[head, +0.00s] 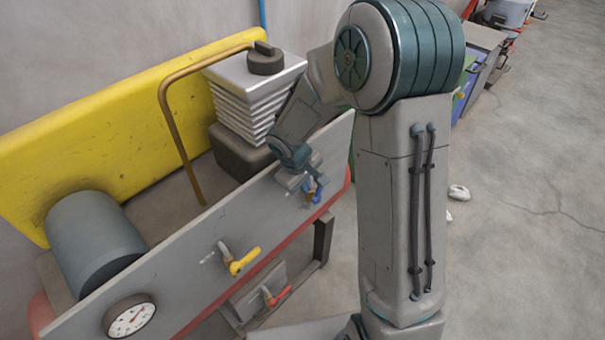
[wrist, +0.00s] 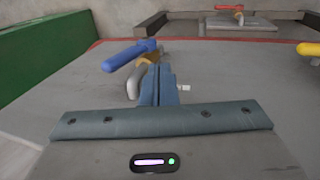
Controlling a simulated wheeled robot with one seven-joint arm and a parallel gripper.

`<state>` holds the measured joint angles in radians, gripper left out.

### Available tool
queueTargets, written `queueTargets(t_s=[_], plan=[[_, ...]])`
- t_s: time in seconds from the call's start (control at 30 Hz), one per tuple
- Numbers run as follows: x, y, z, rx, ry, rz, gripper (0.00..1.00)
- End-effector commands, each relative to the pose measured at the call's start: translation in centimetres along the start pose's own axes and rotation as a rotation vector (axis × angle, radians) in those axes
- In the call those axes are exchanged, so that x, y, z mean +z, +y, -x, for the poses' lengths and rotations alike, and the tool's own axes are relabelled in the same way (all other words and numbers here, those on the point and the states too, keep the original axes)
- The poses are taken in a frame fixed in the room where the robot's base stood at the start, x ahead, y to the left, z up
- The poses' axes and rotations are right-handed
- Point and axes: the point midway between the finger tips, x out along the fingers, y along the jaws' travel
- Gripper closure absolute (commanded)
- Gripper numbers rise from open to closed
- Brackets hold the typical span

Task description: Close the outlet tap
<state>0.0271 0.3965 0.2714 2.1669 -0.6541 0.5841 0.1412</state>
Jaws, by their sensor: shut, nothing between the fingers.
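A tap with a blue lever (head: 315,189) is on the grey front panel near its right end. In the wrist view the blue lever (wrist: 128,55) points left, with a brass-coloured body and a bent grey pipe below it. My gripper (wrist: 160,72) is shut and empty, its fingertips just right of the bent pipe and below the lever's hub; I cannot tell if they touch. A yellow-lever tap (head: 244,262) is mid-panel, and a red-lever tap (head: 276,295) is on a lower plate. No label shows which one is the outlet tap.
A round gauge (head: 130,315) is at the panel's lower left. Behind the panel are a grey cylinder (head: 95,240), a bent brass pipe (head: 168,120), a ribbed white stack (head: 250,95) and a yellow back board (head: 90,140). Open concrete floor (head: 530,200) is at the right.

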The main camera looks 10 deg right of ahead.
Motion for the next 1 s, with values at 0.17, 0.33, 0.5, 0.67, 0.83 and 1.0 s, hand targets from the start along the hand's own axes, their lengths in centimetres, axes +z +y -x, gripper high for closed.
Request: queueTargets(t_s=[0.17,0.33,0.5,0.67,0.83,1.0], plan=[[0.1,1.8,-1.9,-0.002,-0.002,-0.002,1.0],[0.0,3.0,-2.7,-0.002,0.0,0.0,1.0],[0.0,3.4,-3.0,-0.001,0.0,0.001,1.0],[0.0,3.4,-3.0,-0.001,0.0,0.001,1.0],[0.1,3.5,-3.0,-0.005,0.0,0.001,1.0],[-0.3,3.4,-2.7,-0.038,0.003,0.009,1.0]])
